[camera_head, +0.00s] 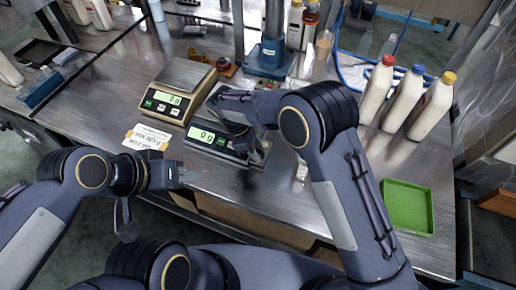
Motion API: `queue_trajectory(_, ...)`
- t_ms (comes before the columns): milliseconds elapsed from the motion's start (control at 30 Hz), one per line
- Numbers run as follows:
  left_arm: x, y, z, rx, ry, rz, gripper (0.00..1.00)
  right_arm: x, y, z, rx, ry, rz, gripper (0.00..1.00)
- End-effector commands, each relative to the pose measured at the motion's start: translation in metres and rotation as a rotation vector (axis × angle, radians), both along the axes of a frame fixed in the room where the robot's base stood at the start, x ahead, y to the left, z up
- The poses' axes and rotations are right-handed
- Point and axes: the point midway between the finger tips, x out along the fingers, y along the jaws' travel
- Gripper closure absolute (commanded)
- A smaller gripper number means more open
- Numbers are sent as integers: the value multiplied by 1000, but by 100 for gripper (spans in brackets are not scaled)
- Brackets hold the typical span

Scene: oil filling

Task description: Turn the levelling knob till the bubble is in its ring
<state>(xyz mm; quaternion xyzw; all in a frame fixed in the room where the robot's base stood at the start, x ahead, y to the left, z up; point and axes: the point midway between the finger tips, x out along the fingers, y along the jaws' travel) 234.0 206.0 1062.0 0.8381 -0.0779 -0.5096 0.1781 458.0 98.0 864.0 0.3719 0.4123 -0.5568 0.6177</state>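A dark scale (203,143) stands on the steel bench with its green display reading about 0 g. My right arm and wrist cover most of its top and right side. No levelling knob, bubble or ring can be made out at this size; they may be hidden behind my arm. My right gripper (257,153) is at the scale's right front corner, and its fingers are too dark to tell open from shut or whether they touch anything. My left gripper (176,175) is in front of the scale, near the bench's front edge, apart from it; its finger opening is unclear.
A cream scale (187,76), also reading 0 g, stands behind left. A printed card (147,137) lies at the left. White bottles with red (376,90), blue (403,100) and yellow (433,107) caps stand right. A green tray (408,207) lies front right. A blue-based stand (268,60) is behind.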

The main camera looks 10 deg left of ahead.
Motion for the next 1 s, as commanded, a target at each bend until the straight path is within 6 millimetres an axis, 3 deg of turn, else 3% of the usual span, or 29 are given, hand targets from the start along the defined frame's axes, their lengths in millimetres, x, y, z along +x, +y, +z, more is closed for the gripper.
queue_trajectory(367, 0, 0, 2, 0, 0, 0, 64, 0, -4, -10, 1, 0, 0, 62)
queue_trajectory(633, 0, 0, 2, 0, 0, 0, 64, 0, -4, -10, 1, 0, 0, 93)
queue_trajectory(1000, 0, 0, -4, 0, 0, 0, 64, 1, -4, -10, 2, 1, -72, 93)
